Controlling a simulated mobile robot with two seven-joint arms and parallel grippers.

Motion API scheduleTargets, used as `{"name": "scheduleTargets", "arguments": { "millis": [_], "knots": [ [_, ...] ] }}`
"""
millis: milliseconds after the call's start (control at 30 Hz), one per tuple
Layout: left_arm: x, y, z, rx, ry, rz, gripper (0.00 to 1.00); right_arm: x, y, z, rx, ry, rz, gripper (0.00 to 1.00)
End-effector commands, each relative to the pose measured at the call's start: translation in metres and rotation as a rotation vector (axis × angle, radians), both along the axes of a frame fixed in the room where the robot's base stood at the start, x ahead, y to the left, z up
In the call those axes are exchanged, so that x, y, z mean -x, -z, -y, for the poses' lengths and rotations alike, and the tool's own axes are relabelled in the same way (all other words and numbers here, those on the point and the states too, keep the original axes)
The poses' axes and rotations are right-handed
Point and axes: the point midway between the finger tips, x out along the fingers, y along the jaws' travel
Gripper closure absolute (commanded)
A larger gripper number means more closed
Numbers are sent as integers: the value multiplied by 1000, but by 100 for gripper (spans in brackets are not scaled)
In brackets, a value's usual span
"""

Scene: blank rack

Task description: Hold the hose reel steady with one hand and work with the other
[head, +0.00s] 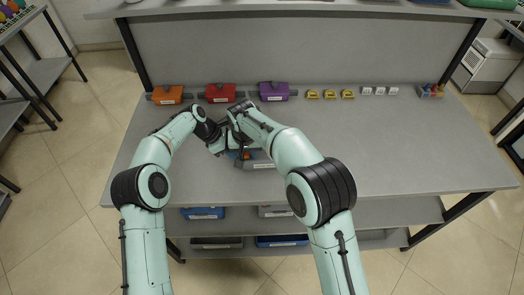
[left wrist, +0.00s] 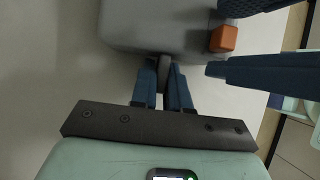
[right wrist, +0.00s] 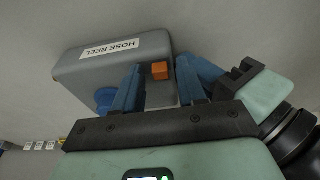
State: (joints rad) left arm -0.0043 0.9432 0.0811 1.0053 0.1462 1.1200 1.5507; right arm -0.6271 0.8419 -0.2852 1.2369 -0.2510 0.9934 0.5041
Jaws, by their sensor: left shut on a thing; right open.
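The hose reel is a grey box with a white label reading HOSE REEL in the right wrist view (right wrist: 85,72); in the head view it (head: 262,165) lies on the bench, partly hidden by my arms. An orange block (right wrist: 160,70) sticks out at its side, and a blue round part (right wrist: 105,98) shows at its lower edge. My left gripper (left wrist: 164,72) is shut on a narrow dark tab at the box's edge. My right gripper (right wrist: 160,78) is open, its fingers on either side of the orange block. I cannot tell whether they touch it.
Orange (head: 167,95), red (head: 219,93) and purple (head: 274,91) boxes stand along the back of the bench (head: 400,150). Several yellow pieces (head: 330,94), white labelled blocks (head: 379,91) and a small holder (head: 431,91) line the back right. The bench's right half is clear.

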Motion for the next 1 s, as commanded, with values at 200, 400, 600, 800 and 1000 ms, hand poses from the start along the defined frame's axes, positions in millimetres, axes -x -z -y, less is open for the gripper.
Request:
{"name": "scheduleTargets", "arguments": {
  "millis": [200, 400, 600, 800, 1000],
  "knots": [
    [-1, -1, 0, 1, 0, 2, 100, 0, 0, 0, 0, 0, 0, 63],
    [-1, -1, 0, 1, 0, 2, 100, 0, 0, 0, 0, 0, 0, 96],
    [-1, -1, 0, 1, 0, 2, 100, 0, -1, 1, 0, 0, 0, 96],
    [-1, -1, 0, 1, -2, 3, 100, 0, -1, 3, 1, 0, 0, 96],
    [-1, -1, -1, 0, -2, 3, 100, 0, -1, 6, 1, 0, 0, 96]
  ]
}}
